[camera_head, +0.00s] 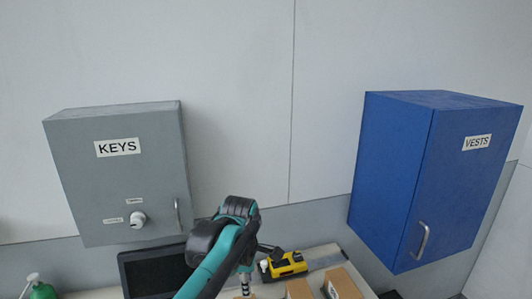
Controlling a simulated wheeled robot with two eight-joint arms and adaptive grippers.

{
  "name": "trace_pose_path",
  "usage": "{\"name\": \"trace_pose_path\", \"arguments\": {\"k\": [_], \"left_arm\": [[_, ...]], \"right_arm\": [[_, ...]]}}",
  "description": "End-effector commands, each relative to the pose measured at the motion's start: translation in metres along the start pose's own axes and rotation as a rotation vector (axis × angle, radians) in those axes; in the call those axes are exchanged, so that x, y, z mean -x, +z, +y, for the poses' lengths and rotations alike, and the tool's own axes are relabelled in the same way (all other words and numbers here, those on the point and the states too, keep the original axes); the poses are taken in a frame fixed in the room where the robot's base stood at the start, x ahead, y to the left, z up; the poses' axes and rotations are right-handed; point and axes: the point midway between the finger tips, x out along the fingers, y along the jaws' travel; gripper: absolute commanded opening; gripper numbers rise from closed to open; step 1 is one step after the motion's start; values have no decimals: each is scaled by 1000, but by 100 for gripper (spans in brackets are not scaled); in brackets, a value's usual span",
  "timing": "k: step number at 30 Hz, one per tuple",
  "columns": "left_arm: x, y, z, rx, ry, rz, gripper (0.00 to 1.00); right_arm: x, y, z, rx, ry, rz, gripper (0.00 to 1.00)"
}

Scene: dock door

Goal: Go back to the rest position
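My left arm rises from the bottom edge, bends at a dark joint and comes down again. My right gripper is not in view.
A grey KEYS cabinet (110,180) with a white knob (137,219) hangs on the left, its door shut. A blue VESTS cabinet (455,190) hangs on the right, also shut. Cardboard boxes (343,284), a dark screen or tray (152,272) and a green bottle (42,291) stand below.

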Motion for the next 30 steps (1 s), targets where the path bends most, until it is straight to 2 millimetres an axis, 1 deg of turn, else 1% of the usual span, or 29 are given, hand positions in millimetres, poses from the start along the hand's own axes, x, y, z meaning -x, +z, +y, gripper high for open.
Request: {"name": "trace_pose_path", "arguments": {"k": [1, 5, 8, 12, 15, 18, 21, 24, 30], "left_arm": [[-2, -8, -8, -55, 18, -4, 30], [-6, -31, -30, -252, 76, -7, 30], [-14, -53, -55, -461, 139, 6, 30], [-36, -86, -101, -826, 242, 73, 30], [-56, -106, -132, -1077, 301, 151, 30], [-76, -120, -156, -1288, 339, 236, 30], [-92, -129, -173, -1441, 355, 307, 30], [-100, -134, -182, -1533, 361, 353, 30], [-103, -136, -185, -1577, 363, 375, 30]], "right_arm": [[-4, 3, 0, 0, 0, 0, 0], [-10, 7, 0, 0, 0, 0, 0], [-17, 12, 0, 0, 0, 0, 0], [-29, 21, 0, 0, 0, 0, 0], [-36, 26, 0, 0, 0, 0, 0], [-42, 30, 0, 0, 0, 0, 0], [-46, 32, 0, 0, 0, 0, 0], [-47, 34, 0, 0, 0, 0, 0], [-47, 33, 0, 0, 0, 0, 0]]}}
